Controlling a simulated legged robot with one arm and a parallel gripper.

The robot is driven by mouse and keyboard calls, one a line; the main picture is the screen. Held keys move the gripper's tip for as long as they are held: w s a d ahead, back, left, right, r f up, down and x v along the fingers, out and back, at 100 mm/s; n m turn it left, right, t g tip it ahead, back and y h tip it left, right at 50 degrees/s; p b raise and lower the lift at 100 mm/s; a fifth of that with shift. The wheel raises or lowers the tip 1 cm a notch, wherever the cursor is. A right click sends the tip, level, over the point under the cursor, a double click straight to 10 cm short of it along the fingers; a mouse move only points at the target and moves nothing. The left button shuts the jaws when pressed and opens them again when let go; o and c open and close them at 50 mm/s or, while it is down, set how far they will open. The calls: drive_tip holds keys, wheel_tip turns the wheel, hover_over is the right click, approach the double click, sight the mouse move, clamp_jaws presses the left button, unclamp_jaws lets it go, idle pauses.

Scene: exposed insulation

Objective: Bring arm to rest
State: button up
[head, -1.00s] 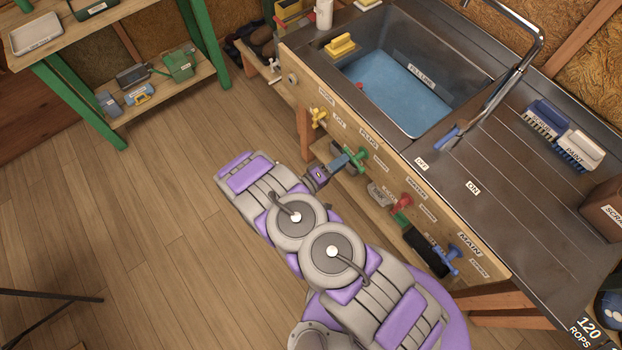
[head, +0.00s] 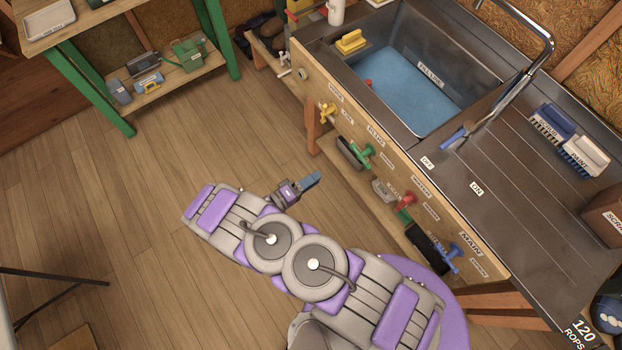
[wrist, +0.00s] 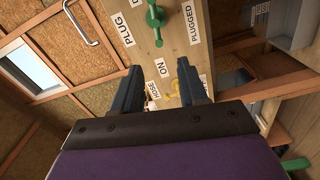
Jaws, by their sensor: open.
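My arm, grey and purple, is folded in front of the sink bench in the head view. My gripper (head: 311,181) is over the wooden floor, left of the bench front and apart from it. In the wrist view my gripper (wrist: 157,88) shows two dark fingers spread apart with nothing between them.
Red (head: 405,201) and blue (head: 450,256) valve handles stick out of the bench front. A green-framed shelf (head: 133,130) stands at upper left. The wooden floor (head: 110,220) at left is mostly clear.

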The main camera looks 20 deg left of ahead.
idle(0.3)
drive_tip(key=w+a+r+m+g+y, duration=0.2)
drive_tip(key=w+a+r+y, duration=0.2)
drive_tip(key=w+a, duration=0.3)
drive_tip(key=w+a+r+m+g+y, duration=0.2)
drive_tip(key=w+a+r+y, duration=0.25)
drive_tip(key=w, duration=0.45)
wheel_tip(320, 180, up, 17)
drive_tip(key=w+d+g+y, duration=0.2)
drive_tip(key=d+g+y, duration=0.1)
drive_tip(key=y, duration=0.3)
drive_tip(key=s+d+r+g, duration=0.4)
drive_tip(key=s+d+r, duration=0.6)
drive_tip(key=s+d, duration=0.25)
drive_tip(key=s+d+r+m+g+h, duration=0.3)
drive_tip(key=s+d+m+g, duration=0.1)
drive_tip(key=s+d, duration=1.8)
drive_tip(key=s+g, duration=0.1)
drive_tip(key=s, duration=0.2)
drive_tip(key=shift+s+d+r+m, duration=0.15)
drive_tip(key=shift+s+r+m, duration=0.05)
drive_tip(key=shift+m, duration=0.1)
